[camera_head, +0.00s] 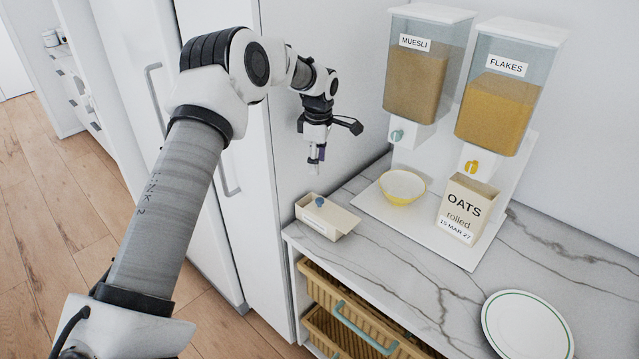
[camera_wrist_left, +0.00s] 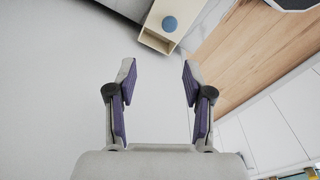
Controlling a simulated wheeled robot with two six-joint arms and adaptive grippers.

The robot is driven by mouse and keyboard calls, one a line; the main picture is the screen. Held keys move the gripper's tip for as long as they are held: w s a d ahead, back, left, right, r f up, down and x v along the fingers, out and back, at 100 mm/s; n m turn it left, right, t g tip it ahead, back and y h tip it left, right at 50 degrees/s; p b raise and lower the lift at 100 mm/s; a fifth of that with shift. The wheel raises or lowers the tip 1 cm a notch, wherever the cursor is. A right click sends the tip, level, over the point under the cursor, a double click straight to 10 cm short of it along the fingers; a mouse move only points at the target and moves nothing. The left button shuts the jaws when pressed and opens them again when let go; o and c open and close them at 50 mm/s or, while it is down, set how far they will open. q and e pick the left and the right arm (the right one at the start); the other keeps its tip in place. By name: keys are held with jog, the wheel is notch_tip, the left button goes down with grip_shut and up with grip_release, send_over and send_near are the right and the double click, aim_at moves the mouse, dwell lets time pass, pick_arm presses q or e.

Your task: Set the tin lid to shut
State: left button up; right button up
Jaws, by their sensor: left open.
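The tin, a small cream box (camera_head: 340,226) with a white label on its front, stands at the left end of the marble counter. A blue knob (camera_head: 320,201) sits on its lid. In the left wrist view the lid (camera_wrist_left: 185,12) with its blue knob (camera_wrist_left: 169,24) covers part of the tin. An uncovered strip (camera_wrist_left: 156,41) shows beside the lid, so the lid looks partly open. My left gripper (camera_head: 317,160) is above the tin, apart from it. In the left wrist view its fingers (camera_wrist_left: 158,72) are spread with nothing between them. My right gripper is not in view.
A yellow bowl (camera_head: 402,186) and an oats box (camera_head: 466,208) stand on a white board below the muesli dispenser (camera_head: 420,78) and flakes dispenser (camera_head: 500,100). A plate (camera_head: 527,325) lies at the front right. A tall white cabinet (camera_head: 225,130) borders the counter's left side.

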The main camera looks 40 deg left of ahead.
aim_at(319, 200)
pick_arm(q)
jog(key=f+m+b, duration=0.2)
jog(key=m, duration=0.1)
jog(key=s+f+m+y+b, duration=0.1)
jog(key=f+m+b, duration=0.1)
jog(key=m, duration=0.2)
jog(key=s+d+f+m+b, duration=0.1)
jog(key=f+m+b, duration=0.1)
jog(key=m, duration=0.1)
jog(key=shift+s+f+t+y, duration=0.1)
jog(key=shift+t+y, duration=0.3)
jog(key=m+b, duration=0.1)
jog(key=d+m+b, duration=0.1)
jog(key=b, duration=0.1)
jog(key=s+d+m+t+b, duration=0.1)
jog(key=m+b, duration=0.1)
jog(key=shift+s+d+f+y, duration=0.1)
jog(key=shift+f+y, duration=0.2)
jog(key=shift+t, duration=0.5)
jog(key=x, duration=0.2)
jog(key=w+b+x, duration=0.1)
jog(key=x, duration=0.1)
jog(key=shift+w+a+f, duration=0.1)
jog(key=shift+a+f, duration=0.1)
jog(key=shift+a, duration=0.05)
grip_shut()
jog(key=shift+a, duration=0.1)
